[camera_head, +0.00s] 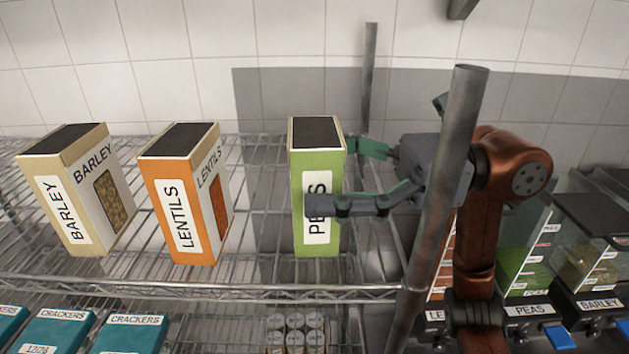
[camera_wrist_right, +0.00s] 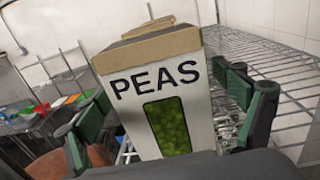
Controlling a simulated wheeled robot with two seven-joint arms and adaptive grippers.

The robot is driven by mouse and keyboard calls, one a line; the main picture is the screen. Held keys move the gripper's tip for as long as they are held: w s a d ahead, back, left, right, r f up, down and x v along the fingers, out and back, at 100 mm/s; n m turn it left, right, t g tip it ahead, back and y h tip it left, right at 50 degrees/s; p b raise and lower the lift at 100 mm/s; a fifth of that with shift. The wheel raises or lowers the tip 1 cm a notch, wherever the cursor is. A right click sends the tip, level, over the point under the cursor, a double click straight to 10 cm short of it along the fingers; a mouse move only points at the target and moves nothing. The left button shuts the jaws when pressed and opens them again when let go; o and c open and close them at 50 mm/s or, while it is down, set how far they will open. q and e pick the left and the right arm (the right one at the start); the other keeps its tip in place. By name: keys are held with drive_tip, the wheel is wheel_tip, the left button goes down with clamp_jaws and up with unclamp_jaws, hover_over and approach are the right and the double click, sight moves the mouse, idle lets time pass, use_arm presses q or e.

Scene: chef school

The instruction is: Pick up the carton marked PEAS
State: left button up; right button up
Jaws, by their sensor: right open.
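The green PEAS carton (camera_head: 318,240) stands upright on the upper wire shelf in the head view. It also shows in the right wrist view (camera_wrist_right: 163,90), with its PEAS lettering and a window of green peas facing the camera. My right gripper (camera_head: 330,175) comes in from the right and is open. One finger lies in front of the carton's label and the other is at its far right side, partly hidden. In the right wrist view the fingers (camera_wrist_right: 172,125) stand on both sides of the carton. I cannot tell whether they touch it. My left gripper is not in view.
An orange LENTILS carton (camera_head: 186,205) and a beige BARLEY carton (camera_head: 80,195) stand to the left on the shelf (camera_head: 260,270). A metal post (camera_head: 445,170) rises in front of my right arm. Teal CRACKERS boxes (camera_head: 130,335) and cans (camera_head: 295,335) are below.

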drive_tip(key=shift+a, duration=0.15)
drive_tip(key=c, duration=1.7)
